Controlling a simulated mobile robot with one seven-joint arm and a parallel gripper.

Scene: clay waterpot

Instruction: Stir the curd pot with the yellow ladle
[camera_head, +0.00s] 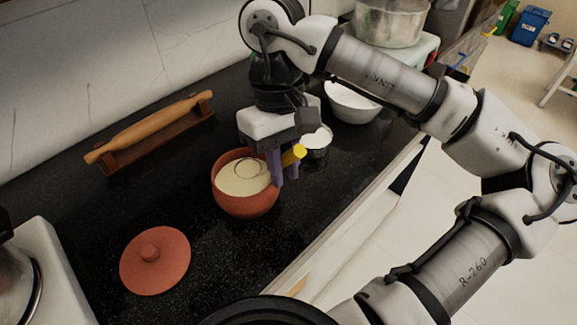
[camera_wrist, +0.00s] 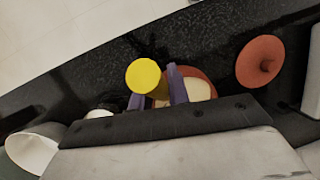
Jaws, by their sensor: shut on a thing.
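The clay curd pot (camera_head: 240,204) stands open on the black counter, with pale curd (camera_head: 238,182) inside. In the wrist view the curd pot (camera_wrist: 196,74) shows partly behind the fingers. My gripper (camera_head: 281,165) is at the pot's right rim, shut on the yellow ladle (camera_head: 293,155). In the wrist view the ladle's round yellow end (camera_wrist: 143,77) sticks out by the purple fingers of my gripper (camera_wrist: 163,88). A thin ring shows at the curd's surface; I cannot tell whether it is part of the ladle. The ladle's lower part is hidden.
The clay lid (camera_head: 155,262) lies on the counter left of the pot. A rolling pin (camera_head: 150,125) rests on a wooden stand at the back left. White bowls (camera_head: 352,104) (camera_head: 317,138) stand right of the pot. The counter's front edge runs close by.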

